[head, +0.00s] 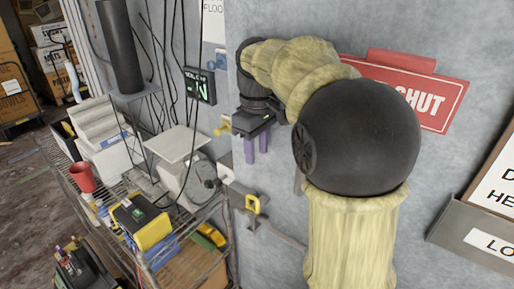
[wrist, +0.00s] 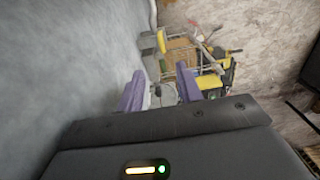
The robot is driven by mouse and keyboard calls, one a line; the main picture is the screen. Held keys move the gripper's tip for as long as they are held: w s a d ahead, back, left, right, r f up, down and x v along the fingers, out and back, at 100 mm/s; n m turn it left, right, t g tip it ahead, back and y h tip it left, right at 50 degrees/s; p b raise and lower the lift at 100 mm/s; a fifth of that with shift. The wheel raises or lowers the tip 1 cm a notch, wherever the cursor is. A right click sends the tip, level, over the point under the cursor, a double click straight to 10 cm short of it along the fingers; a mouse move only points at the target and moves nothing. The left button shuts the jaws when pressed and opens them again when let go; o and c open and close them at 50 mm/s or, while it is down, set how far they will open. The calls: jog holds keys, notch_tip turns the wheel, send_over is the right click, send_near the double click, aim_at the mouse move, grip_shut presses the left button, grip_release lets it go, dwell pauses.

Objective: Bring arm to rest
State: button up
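My gripper (head: 257,150) hangs at the end of my yellow-sleeved arm, in front of the grey panel (head: 285,200) and pointing down. Its two purple fingers are apart, with nothing held between them. In the wrist view my gripper (wrist: 160,82) also shows both purple fingers spread, with the grey wall close on the left and the cart area beyond the tips. My arm's bent black joint hides part of the panel and of the red sign (head: 440,98).
A wire cart (head: 150,245) at left holds a scale (head: 190,175), a red cup (head: 82,178) and a yellow-black device (head: 143,222). A yellow latch-like piece (head: 253,204) sits below my gripper. A sign holder (head: 480,240) is at right. Boxes (head: 52,55) stand far left.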

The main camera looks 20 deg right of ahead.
jog(key=shift+f, duration=0.1)
jog(key=s+f+m+t+p, duration=0.2)
jog(key=s+f+m+p, duration=0.2)
jog(key=s+f, duration=0.9)
notch_tip(320, 180, down, 3)
jog(key=a+m, duration=0.1)
jog(key=m, duration=0.2)
jog(key=shift+t, duration=0.3)
jog(key=shift+s, duration=0.1)
jog(key=b+x, duration=0.2)
jog(key=s+b+x, duration=0.1)
jog(key=b+x, duration=0.1)
jog(key=shift+f+b, duration=0.4)
jog(key=shift+f, duration=0.1)
jog(key=shift+w+d, duration=0.1)
jog(key=shift+d, duration=0.05)
